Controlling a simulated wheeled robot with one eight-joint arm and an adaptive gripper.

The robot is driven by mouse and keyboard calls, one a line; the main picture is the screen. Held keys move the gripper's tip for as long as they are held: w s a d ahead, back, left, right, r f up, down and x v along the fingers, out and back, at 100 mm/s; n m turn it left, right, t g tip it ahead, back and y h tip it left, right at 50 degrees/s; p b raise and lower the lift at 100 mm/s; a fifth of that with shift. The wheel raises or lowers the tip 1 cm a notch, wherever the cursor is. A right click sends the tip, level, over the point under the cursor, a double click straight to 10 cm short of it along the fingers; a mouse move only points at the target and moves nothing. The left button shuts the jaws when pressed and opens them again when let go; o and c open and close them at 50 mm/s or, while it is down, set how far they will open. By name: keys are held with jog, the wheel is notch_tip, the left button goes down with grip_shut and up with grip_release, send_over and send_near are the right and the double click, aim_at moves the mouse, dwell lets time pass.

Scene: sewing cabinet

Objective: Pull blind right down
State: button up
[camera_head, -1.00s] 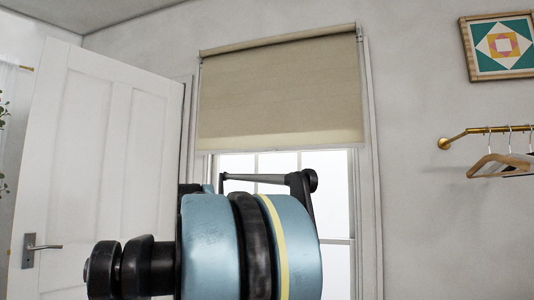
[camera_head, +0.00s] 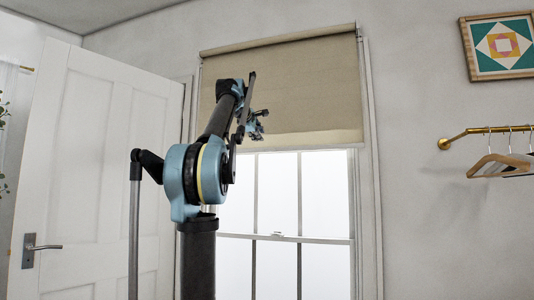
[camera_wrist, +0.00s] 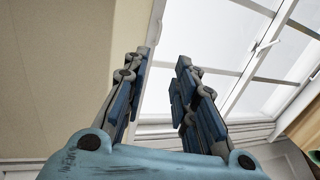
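The beige blind (camera_head: 300,85) hangs over the top part of the window, its straight lower edge across the upper panes. My gripper (camera_head: 258,125) is raised in front of the blind, a little above that lower edge. In the wrist view my gripper (camera_wrist: 160,62) has its two fingers apart with nothing between them. There the blind (camera_wrist: 55,60) fills the left side, its lighter hem passing behind the left finger; the right finger lies over the bright window. I cannot tell whether a finger touches the blind.
The window (camera_head: 275,195) shows bare panes below the blind. A white door (camera_head: 90,150) stands at the left. A brass rail (camera_head: 485,130) with hangers and a framed patchwork picture (camera_head: 498,46) are on the right wall.

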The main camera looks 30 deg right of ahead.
jog(key=x, duration=1.7)
jog(key=shift+w+d, duration=0.15)
jog(key=shift+d, duration=0.05)
grip_shut()
